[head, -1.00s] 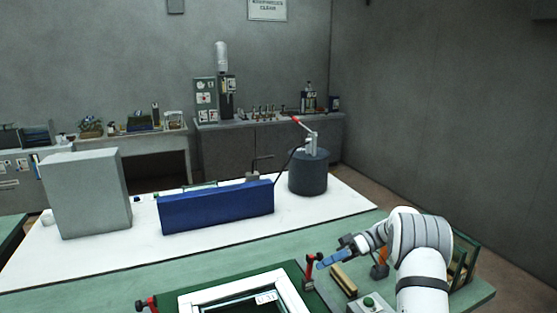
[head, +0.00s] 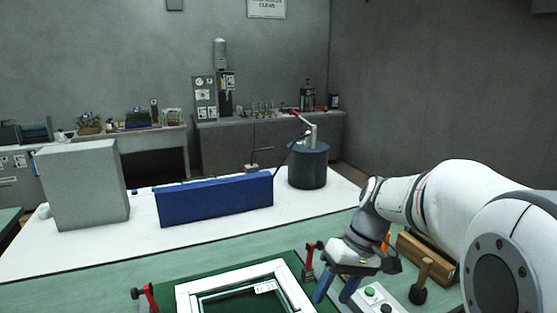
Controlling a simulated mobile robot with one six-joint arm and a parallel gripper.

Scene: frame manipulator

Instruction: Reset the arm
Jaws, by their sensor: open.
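My arm comes in from the right in the head view. My gripper (head: 337,286) points down, with its two blue fingers apart and nothing seen between them. It is just right of a white frame (head: 296,288) lying on a dark green mat, near the frame's right red clamp. The frame's lower part is cut off by the picture's bottom edge.
Red clamps (head: 147,296) and (head: 309,262) stand at the mat's sides. A blue block (head: 215,199), grey box (head: 82,187) and dark cylinder (head: 308,165) stand behind.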

